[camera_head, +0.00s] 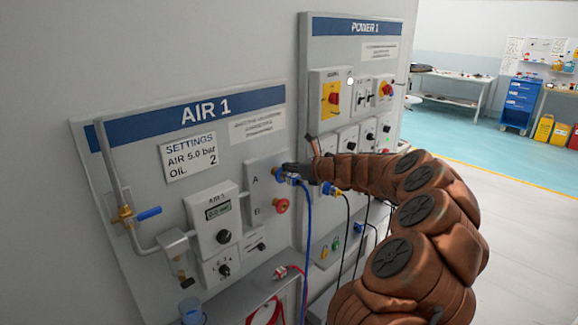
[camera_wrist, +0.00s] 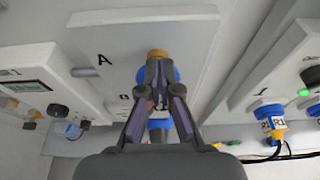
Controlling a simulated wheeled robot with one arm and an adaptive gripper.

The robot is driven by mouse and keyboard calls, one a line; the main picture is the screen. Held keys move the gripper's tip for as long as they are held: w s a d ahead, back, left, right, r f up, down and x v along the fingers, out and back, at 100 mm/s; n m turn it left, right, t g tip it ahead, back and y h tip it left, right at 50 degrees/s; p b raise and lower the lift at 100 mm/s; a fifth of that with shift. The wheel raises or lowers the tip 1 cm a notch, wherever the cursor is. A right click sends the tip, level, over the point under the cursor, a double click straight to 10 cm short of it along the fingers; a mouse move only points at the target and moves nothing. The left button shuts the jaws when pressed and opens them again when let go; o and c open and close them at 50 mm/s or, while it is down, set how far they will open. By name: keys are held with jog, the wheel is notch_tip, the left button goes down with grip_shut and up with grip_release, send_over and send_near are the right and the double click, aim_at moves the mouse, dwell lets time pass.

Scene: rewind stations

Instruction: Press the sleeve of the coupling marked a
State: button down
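The coupling marked A (camera_head: 279,174) sits on the white panel of the AIR 1 board, right of the letter A. In the wrist view its blue sleeve (camera_wrist: 141,74) shows on both sides of my fingertips, with a brass part (camera_wrist: 157,53) above. My gripper (camera_wrist: 160,66) is at this coupling, its fingertips close together in front of the sleeve. I cannot tell whether they touch it. In the head view my gripper (camera_head: 291,168) reaches the coupling from the right. A blue hose (camera_head: 307,230) hangs below. The fingers hide the coupling's middle.
A red coupling (camera_head: 281,206) marked B sits just below. The SETTINGS sign (camera_head: 190,156) reads air 5.0 bar, oil 2. The POWER 1 board (camera_head: 352,60) stands right, with yellow and blue plugs (camera_wrist: 271,122) and cables near my arm. Floor at far right is clear.

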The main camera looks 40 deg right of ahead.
jog(key=b+v, duration=0.2)
jog(key=v, duration=1)
jog(key=shift+s+f, duration=0.25)
jog(key=shift+s, duration=0.1)
jog(key=shift+a, duration=0.1)
dwell(0.3)
